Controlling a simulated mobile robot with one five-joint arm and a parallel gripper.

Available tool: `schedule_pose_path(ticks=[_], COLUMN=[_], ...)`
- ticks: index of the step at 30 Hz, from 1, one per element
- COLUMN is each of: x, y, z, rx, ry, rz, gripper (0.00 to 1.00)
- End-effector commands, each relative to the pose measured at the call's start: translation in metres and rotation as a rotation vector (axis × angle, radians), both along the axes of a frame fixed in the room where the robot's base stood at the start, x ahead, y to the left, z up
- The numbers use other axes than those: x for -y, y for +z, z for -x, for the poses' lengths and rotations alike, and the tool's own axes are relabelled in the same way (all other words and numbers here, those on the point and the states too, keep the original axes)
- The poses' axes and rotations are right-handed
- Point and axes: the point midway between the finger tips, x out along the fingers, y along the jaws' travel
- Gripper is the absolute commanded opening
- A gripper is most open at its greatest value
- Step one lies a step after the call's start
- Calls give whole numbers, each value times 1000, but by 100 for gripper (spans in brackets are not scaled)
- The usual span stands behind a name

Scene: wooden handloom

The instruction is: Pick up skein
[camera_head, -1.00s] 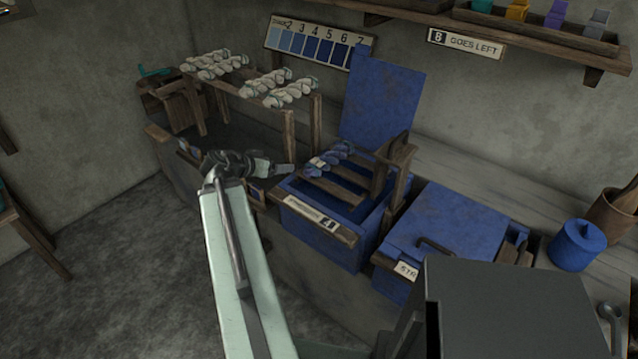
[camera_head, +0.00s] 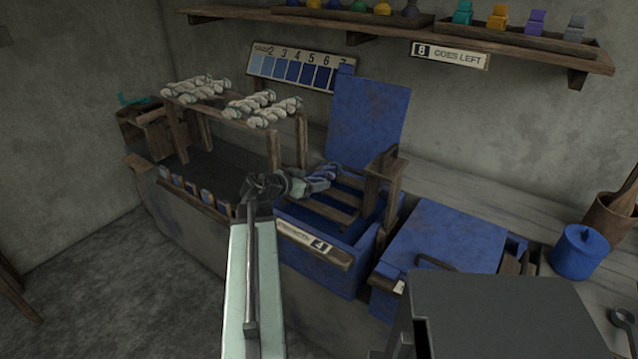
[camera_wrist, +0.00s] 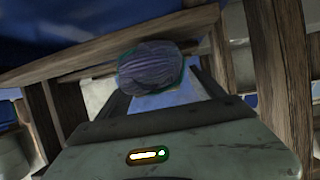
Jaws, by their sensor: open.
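A twisted blue-purple skein (camera_head: 323,172) lies on the wooden slats over the open blue vat (camera_head: 350,233). My gripper (camera_head: 308,184) is at the skein's near left side and hides part of it. In the wrist view the skein (camera_wrist: 150,68) is seen end-on, striped purple with a green edge, just beyond and between the fingertips of my gripper (camera_wrist: 163,93). The jaws are open. Whether a finger touches the skein I cannot tell.
The vat's raised blue lid (camera_head: 367,122) stands behind, with a wooden post (camera_head: 383,178) at right. A closed blue vat (camera_head: 445,238) and a blue jar (camera_head: 578,252) stand further right.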

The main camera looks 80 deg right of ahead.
Motion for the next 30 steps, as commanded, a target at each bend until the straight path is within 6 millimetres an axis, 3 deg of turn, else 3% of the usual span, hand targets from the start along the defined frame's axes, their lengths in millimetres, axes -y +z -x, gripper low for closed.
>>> schedule_pose_path(ticks=[3, 9, 11, 17, 18, 25, 30], x=[16, 16, 16, 15, 16, 15, 15], y=[-10, -8, -8, -8, -8, -7, 5], z=[9, 10, 10, 10, 11, 11, 9], rx=[1, 1, 1, 1, 1, 0, 0], ry=[0, 0, 0, 0, 0, -1, 2], rz=[1, 0, 0, 0, 1, 0, 0], gripper=[78, 78, 64, 9, 5, 5, 5])
